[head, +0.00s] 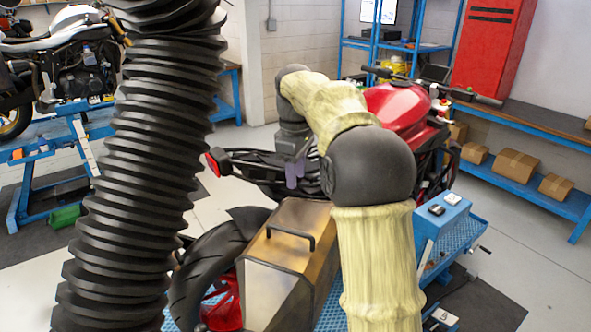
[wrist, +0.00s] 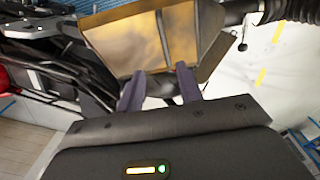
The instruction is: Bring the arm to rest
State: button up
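My arm in pale yellow sleeving reaches out over the red motorcycle (head: 400,107) in the head view. My gripper (head: 294,176) points down above the bike's tail, behind the metal case. In the wrist view its two purple-grey fingers (wrist: 160,84) stand apart with nothing between them, so it is open and empty. The bronze-coloured metal case (head: 290,250) with a black handle sits at the bike's rear, near my arm. The case also shows just beyond the fingertips in the wrist view (wrist: 140,40); I cannot tell the exact gap.
A blue lift (head: 455,238) under the bike carries a small blue box (head: 442,214). A blue bench (head: 535,121) with cartons and a red cabinet (head: 493,45) stand at right. A second motorcycle (head: 75,65) is on a lift at left. Grey floor (head: 535,240) is open at right.

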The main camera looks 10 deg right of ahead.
jog(key=shift+w+r, duration=0.1)
jog(key=shift+r, duration=0.35)
jog(key=shift+a, duration=0.1)
jog(key=s+a+f+m+t, duration=0.1)
jog(key=s+f+m, duration=0.9)
jog(key=s+f, duration=1)
jog(key=s+t, duration=0.1)
jog(key=s, duration=0.2)
jog(key=shift+s+a+f+m, duration=0.2)
jog(key=shift+s+m, duration=0.1)
jog(key=shift+s, duration=0.1)
jog(key=shift+w+d, duration=0.1)
